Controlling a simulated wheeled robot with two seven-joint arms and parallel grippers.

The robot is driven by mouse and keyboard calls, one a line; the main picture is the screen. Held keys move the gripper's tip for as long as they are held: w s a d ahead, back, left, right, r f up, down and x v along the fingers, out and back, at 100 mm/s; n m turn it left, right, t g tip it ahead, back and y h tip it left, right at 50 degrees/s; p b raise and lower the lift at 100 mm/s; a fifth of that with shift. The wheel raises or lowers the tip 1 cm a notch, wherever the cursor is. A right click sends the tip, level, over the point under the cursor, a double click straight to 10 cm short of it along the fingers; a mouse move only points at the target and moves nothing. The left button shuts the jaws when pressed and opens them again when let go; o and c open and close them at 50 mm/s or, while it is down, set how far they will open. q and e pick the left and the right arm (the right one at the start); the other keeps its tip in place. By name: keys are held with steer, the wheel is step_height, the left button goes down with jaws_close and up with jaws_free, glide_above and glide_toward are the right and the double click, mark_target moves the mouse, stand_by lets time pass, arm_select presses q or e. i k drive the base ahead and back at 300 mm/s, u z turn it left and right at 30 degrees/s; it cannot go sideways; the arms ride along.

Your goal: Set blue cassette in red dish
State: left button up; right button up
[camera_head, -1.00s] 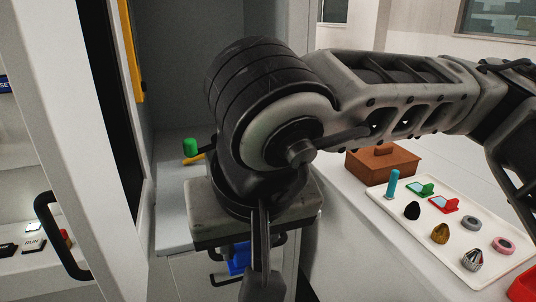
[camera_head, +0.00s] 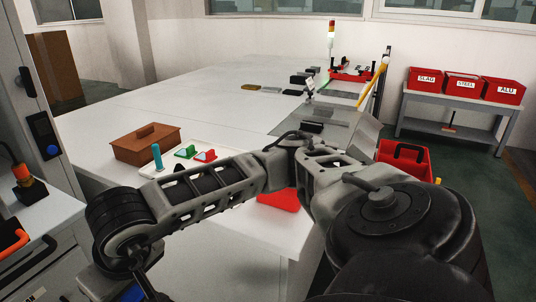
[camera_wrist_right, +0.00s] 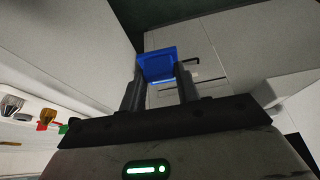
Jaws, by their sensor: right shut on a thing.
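My right gripper (camera_wrist_right: 158,80) is shut on the blue cassette (camera_wrist_right: 157,60), which is between its two fingertips in the right wrist view. In the head view, a bit of the blue cassette (camera_head: 132,292) shows at the bottom left, below my right wrist, and most of it is hidden. The red dish (camera_head: 280,199) is on the white table near its front edge, partly behind my right arm. The gripper and cassette are well to the left of the dish. My left gripper is not in view.
A white tray (camera_head: 148,171) with a teal cylinder (camera_head: 157,157) and small green and red items is partly behind my arm. A brown box (camera_head: 146,146) stands behind it. A cabinet with an orange handle (camera_head: 14,243) is at left. A red bin (camera_head: 405,158) stands right.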

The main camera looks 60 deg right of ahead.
mark_target(284, 193)
steer(key=z, duration=1.55)
steer(key=i, duration=0.65)
steer(key=z, duration=0.25)
